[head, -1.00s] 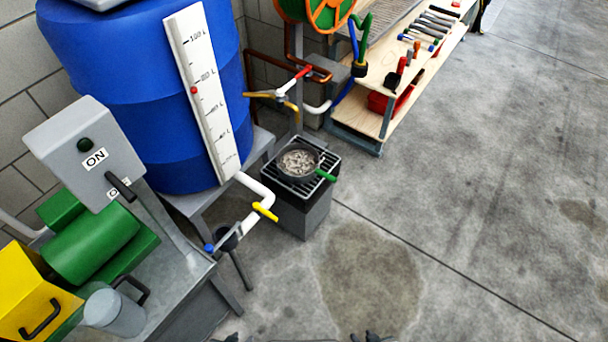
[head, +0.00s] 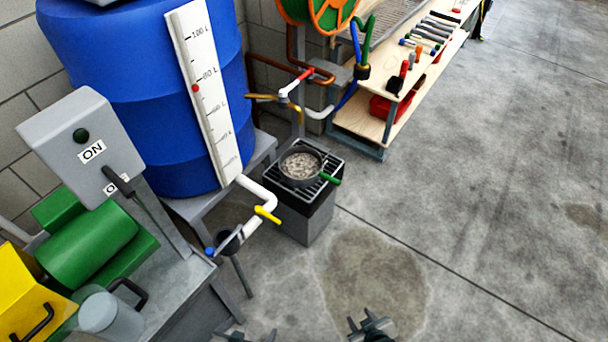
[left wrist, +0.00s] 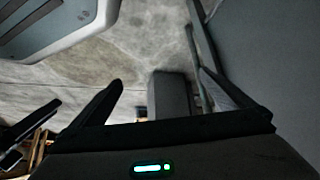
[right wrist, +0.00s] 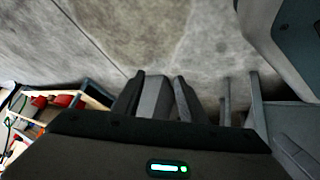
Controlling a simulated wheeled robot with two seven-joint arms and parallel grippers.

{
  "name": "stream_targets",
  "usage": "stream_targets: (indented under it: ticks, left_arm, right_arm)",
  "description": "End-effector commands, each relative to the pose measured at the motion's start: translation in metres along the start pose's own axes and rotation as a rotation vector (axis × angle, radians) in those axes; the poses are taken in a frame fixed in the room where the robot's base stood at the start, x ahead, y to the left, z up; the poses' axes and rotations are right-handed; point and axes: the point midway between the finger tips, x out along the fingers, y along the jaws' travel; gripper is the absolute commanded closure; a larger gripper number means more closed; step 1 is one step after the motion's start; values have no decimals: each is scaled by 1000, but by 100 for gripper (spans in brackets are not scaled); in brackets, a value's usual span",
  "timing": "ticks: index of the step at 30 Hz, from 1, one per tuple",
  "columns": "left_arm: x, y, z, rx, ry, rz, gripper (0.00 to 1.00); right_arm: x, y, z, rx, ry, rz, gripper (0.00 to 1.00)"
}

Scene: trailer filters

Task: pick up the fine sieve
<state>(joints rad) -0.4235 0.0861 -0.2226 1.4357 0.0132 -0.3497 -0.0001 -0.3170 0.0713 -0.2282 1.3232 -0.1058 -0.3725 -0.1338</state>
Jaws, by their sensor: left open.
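A round dark sieve-like pan (head: 301,165) with a green handle sits on the slatted top of a grey stand. It holds pale, lumpy material; its mesh is too small to make out. My left gripper (head: 250,338) just shows at the bottom edge of the head view, mostly cut off. The left wrist view shows its fingers (left wrist: 158,78) apart and empty. My right gripper (head: 371,322) is at the bottom centre, well short of the stand. In the right wrist view its fingers (right wrist: 159,76) are apart with nothing held between them.
The grey stand (head: 304,215) is beside a blue tank (head: 150,90) with a white pipe and yellow valve handle (head: 267,214). Left is a green motor (head: 88,247). A tool bench (head: 365,123) stands behind. The right floor is clear.

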Motion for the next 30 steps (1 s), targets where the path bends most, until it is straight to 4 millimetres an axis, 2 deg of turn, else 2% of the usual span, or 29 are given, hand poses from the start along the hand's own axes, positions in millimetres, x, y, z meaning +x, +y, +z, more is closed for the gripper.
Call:
stream_targets:
  ticks: [1, 4, 7, 12, 15, 18, 21, 24, 30]
  left_arm:
    - [8, 5, -9, 4, 52, 9, 0]
    - [3, 17, -43, 11, 164, 30, 0]
    - [-10, 30, -78, 14, 282, 53, 0]
    - [-50, 51, -134, 11, 487, 96, 0]
    - [-80, 60, -161, 5, 598, 119, 0]
    - [-110, 66, -182, -2, 688, 137, 0]
    - [-135, 70, -196, -10, 755, 152, 0]
    - [-152, 71, -206, -15, 796, 160, 0]
    - [-163, 72, -212, -18, 819, 164, 0]
  right_arm:
    - [21, 3, -18, -70, 46, 18, 62]
    - [41, 13, -64, -233, 130, 68, 62]
    - [55, 22, -115, -410, 217, 138, 62]
    - [63, 37, -199, -701, 345, 295, 62]
    - [59, 44, -242, -848, 403, 397, 62]
    - [51, 48, -276, -966, 442, 491, 62]
    - [42, 52, -300, -1051, 465, 566, 62]
    - [35, 53, -314, -1102, 476, 613, 62]
    - [29, 54, -323, -1130, 482, 640, 62]
